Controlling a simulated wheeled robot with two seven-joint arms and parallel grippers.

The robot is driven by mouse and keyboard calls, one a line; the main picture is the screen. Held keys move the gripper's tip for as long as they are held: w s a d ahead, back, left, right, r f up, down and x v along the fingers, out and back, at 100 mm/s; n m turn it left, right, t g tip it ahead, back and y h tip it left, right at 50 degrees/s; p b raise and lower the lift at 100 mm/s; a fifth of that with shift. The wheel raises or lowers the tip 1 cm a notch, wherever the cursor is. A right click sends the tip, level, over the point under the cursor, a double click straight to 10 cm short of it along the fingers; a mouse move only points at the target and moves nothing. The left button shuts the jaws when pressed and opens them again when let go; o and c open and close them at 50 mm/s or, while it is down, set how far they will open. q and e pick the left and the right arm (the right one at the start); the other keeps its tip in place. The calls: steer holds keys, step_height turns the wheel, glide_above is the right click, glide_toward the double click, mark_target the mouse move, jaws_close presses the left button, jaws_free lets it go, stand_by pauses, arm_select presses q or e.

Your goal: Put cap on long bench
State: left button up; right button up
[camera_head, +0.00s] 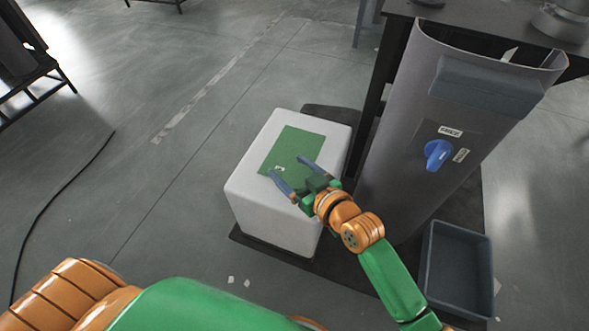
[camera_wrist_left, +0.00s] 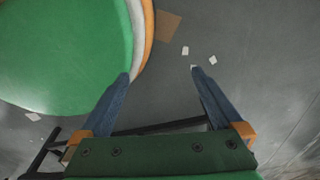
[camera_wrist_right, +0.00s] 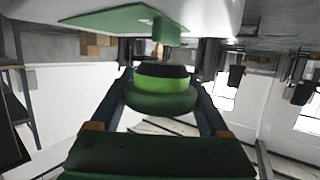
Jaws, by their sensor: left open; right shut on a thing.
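A round cap-like piece (camera_wrist_right: 164,88), dark green and bright green with a black end, sits between the fingers of my right gripper (camera_wrist_right: 165,70) in the right wrist view. In the head view my right gripper (camera_head: 298,176) is over the green mat (camera_head: 290,149) on a white block (camera_head: 262,196). The cap is hard to make out there, against the dark green gripper. My left gripper (camera_wrist_left: 160,72) is open and empty above the floor. A dark bench (camera_head: 480,22) stands at the top right of the head view, only partly in frame.
A tall grey column (camera_head: 400,150) with a blue knob (camera_head: 438,154) stands right of the block, in front of the bench. A grey bin (camera_head: 452,270) is at the lower right. A black cable (camera_head: 60,195) lies on the left floor, otherwise largely clear.

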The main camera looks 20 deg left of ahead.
mark_target(291, 184)
step_height(291, 184, down, 5)
steer(key=shift+s+f+b, duration=0.1)
steer(key=shift+b, duration=0.8)
steer(key=o, duration=1.5)
arm_select(q)
steer(key=shift+w+a+f+t, duration=0.3)
steer(key=shift+w+a+f, duration=0.6)
steer(key=shift+f, duration=0.2)
arm_select(e)
steer(key=shift+o, duration=0.4)
